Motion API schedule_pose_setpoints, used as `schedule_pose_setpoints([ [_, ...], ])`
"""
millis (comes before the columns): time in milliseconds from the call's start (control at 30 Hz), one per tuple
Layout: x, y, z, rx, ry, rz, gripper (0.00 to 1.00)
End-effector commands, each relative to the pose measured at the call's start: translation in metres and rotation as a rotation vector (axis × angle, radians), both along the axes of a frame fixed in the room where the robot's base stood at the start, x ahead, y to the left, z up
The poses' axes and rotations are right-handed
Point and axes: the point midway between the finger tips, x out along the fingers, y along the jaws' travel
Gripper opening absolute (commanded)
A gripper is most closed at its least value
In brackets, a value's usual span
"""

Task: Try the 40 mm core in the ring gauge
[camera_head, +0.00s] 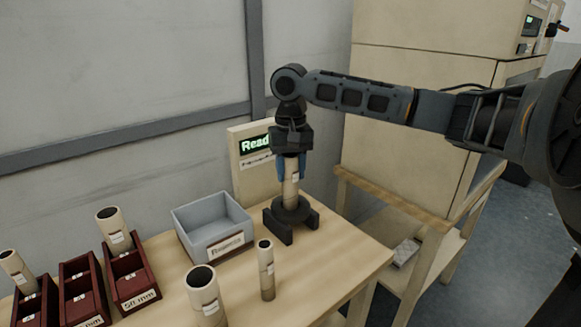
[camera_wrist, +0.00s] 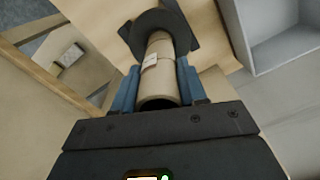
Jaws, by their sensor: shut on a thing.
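My gripper (camera_head: 291,168) is shut on a tan cardboard core (camera_head: 290,191) with a white label, held upright over the ring gauge. The ring gauge (camera_head: 291,214) is a dark ring on a black stand. The core's lower end meets the ring; I cannot tell how far it goes in. In the wrist view the core (camera_wrist: 158,72) runs between the blue fingers of my gripper (camera_wrist: 158,85) toward the dark ring (camera_wrist: 178,20). A sign reading "Read" (camera_head: 256,145) stands behind, partly hidden by my gripper.
Two loose cores, one wide (camera_head: 206,296) and one thin (camera_head: 266,272), stand at the front. The table's right side (camera_head: 350,250) is clear.

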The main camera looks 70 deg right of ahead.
Motion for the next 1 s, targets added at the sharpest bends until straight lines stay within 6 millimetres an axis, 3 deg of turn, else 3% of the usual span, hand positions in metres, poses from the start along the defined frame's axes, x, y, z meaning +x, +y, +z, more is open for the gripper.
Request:
schedule_pose_setpoints([
  [1000,0.0001,-0.0002,-0.0081,-0.001,-0.001,0.001,0.12],
])
